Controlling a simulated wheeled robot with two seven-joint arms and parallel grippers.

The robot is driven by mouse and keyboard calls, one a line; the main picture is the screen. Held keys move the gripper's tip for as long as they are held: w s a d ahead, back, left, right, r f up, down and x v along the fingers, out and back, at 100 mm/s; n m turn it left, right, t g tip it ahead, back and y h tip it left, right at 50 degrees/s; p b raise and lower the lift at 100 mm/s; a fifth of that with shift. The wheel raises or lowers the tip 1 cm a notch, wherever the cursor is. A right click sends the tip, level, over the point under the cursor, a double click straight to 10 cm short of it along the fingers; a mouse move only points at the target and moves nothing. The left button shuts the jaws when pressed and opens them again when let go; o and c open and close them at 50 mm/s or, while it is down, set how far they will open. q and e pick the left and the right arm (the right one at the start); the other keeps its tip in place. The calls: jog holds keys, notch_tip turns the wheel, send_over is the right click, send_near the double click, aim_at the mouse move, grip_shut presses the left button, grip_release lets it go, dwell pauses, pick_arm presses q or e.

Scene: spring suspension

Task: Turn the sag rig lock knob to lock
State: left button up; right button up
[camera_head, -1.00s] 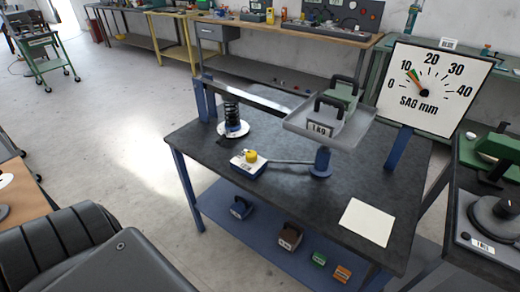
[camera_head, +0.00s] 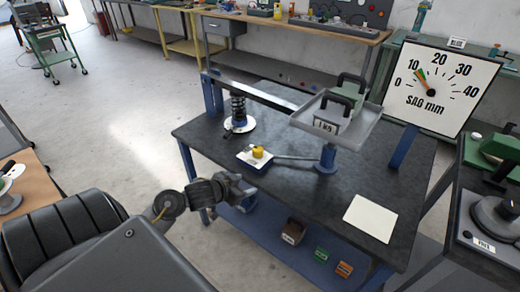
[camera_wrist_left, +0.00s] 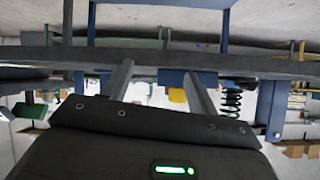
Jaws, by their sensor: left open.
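The yellow lock knob (camera_head: 258,152) sits on a small blue and white box (camera_head: 247,164) on the dark bench, left of the blue post. It also shows, upside down, between my fingers in the left wrist view (camera_wrist_left: 177,96). My left gripper (camera_head: 245,187) is just off the bench's front edge, nearer me than the knob and apart from it. Its two fingers are spread and empty in the left wrist view (camera_wrist_left: 160,72). The knob's exact turn angle is too small to read. My right gripper is not in view.
The black spring (camera_head: 238,108) stands behind the knob on a white disc. A white sheet (camera_head: 370,218) lies front right.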

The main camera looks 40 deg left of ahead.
pick_arm(q)
jog(key=t+h, duration=0.2)
send_near(255, 150)
jog(key=shift+x, duration=1)
jog(key=shift+a+r, duration=0.1)
jog(key=shift+a, duration=0.05)
jog(key=shift+w, duration=0.25)
jog(key=x, duration=1)
jog(key=shift+w+d+f+b, duration=0.1)
jog(key=shift+d+f+b, duration=0.1)
jog(key=shift+f+b, duration=0.15)
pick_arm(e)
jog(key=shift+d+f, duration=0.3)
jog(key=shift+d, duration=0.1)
pick_arm(q)
jog(key=c, duration=1)
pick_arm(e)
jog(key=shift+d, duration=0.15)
